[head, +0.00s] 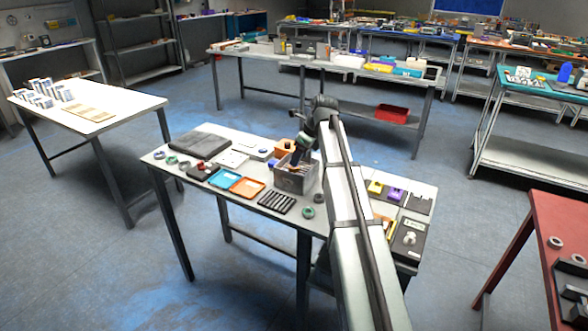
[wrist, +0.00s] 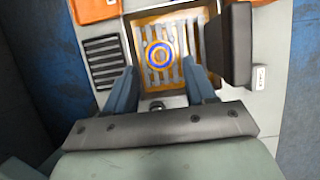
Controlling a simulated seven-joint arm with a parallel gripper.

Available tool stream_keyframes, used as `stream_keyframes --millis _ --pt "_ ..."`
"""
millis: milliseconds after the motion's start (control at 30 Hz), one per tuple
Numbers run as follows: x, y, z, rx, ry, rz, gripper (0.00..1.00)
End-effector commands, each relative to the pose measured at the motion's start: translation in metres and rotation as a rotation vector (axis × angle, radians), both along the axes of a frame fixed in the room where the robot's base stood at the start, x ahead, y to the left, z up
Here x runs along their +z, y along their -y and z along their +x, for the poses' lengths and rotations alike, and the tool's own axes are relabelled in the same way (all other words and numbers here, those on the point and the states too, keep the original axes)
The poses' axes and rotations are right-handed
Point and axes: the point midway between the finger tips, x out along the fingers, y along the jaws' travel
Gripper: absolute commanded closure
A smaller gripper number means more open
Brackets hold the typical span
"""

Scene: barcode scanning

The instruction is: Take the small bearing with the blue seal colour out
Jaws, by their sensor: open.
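A ring-shaped bearing with a blue seal (wrist: 160,55) lies in an orange-floored box in the wrist view, on pale slats. An orange ring shows inside the blue one. The box (wrist: 146,13) appears in the head view as a grey bin (head: 293,184) on the near table. My gripper (wrist: 158,65) is open, with one finger on each side of the bearing in the picture and nothing held. Its height above the bearing is hard to tell. In the head view my gripper (head: 300,155) reaches down at the bin; the bearing is hidden there.
A black slotted rack (head: 276,202) and an orange tray (head: 247,187) lie left of the bin. A dark flat case (head: 200,145) is farther back. A dark block (wrist: 238,45) stands close by my right finger in the wrist view.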

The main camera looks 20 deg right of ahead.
Motion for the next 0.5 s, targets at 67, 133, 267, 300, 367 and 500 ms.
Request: stream_keyframes --millis 67,133,267,300,367,500 --pt "-0.01 -0.003 0.003 0.001 -0.003 0.0 0.45" --pt "-0.018 -0.006 0.007 0.0 -0.001 0.0 0.45" --pt "-0.032 -0.01 0.01 0.0 -0.001 0.0 0.45" --pt "-0.034 -0.011 0.011 0.0 -0.001 0.0 0.45" --pt "-0.035 -0.011 0.012 0.0 0.0 0.0 0.45" --pt "-0.035 -0.011 0.012 0.0 0.0 0.0 0.45"
